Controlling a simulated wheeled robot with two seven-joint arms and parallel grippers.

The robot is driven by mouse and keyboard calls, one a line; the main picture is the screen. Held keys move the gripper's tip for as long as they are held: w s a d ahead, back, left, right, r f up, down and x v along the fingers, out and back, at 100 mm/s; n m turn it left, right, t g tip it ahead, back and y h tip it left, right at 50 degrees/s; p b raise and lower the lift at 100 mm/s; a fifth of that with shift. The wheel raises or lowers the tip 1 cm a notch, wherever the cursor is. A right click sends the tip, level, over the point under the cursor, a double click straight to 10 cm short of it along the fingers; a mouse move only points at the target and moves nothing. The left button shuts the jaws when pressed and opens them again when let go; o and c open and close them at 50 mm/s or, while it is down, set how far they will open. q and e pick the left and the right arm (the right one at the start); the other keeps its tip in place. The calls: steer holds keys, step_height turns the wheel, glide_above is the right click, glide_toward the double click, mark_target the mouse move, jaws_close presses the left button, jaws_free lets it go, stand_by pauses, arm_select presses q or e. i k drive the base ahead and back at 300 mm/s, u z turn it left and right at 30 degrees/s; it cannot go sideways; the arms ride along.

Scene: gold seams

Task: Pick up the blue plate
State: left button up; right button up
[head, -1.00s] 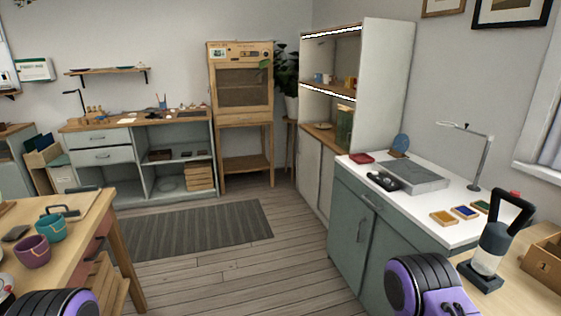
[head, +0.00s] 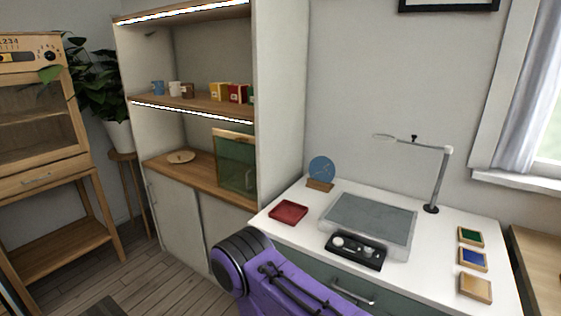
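The blue plate (head: 321,169) is a round blue disc with light line marks. It stands upright in a small wooden stand (head: 320,185) at the back left of the white counter (head: 459,215). A purple and black part of my own arm shows at the bottom middle, in front of the counter. Neither of my grippers is in view, and nothing touches the plate.
On the counter are a red tray (head: 288,212), a grey mat (head: 368,220), a black tray with small items (head: 356,250), a lamp (head: 432,208) and several colored pads (head: 472,259). A tall shelf cabinet (head: 281,95) borders the counter's left side.

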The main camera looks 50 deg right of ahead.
mark_target(321, 167)
steer(key=i, duration=0.95)
steer(key=z, duration=2.55)
